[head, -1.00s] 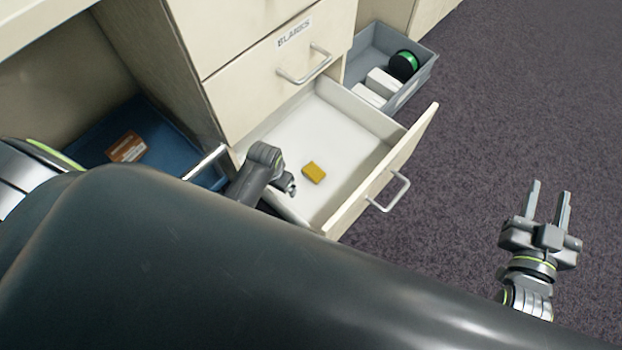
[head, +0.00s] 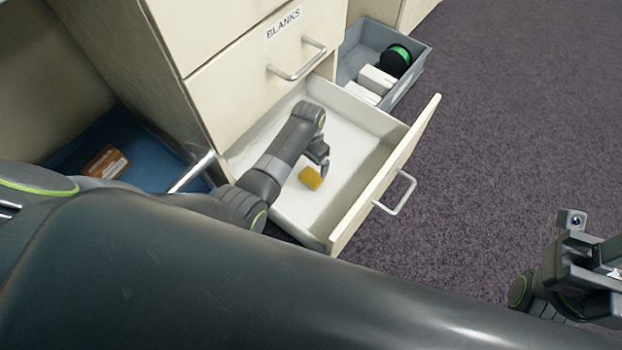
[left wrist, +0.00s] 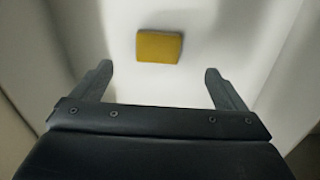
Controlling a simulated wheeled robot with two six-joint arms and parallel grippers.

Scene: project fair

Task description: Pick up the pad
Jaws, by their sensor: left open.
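The yellow pad (head: 311,178) lies on the white floor of the open lower drawer (head: 350,147). In the left wrist view the pad (left wrist: 159,47) shows beyond and between my open fingers, apart from both. My left gripper (head: 323,161) is over the drawer, just beside the pad in the head view; it is open and empty in the left wrist view (left wrist: 158,78). My right gripper (head: 598,262) is at the lower right edge of the head view, partly cut off, and its fingertips do not show clearly.
The drawer front with its handle (head: 396,194) stands out over the carpet. Above is a shut drawer labelled BLANKS (head: 262,72). A grey bin (head: 414,70) with white boxes and a green-black spool stands behind. A blue tray (head: 146,142) holds a brown item at left.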

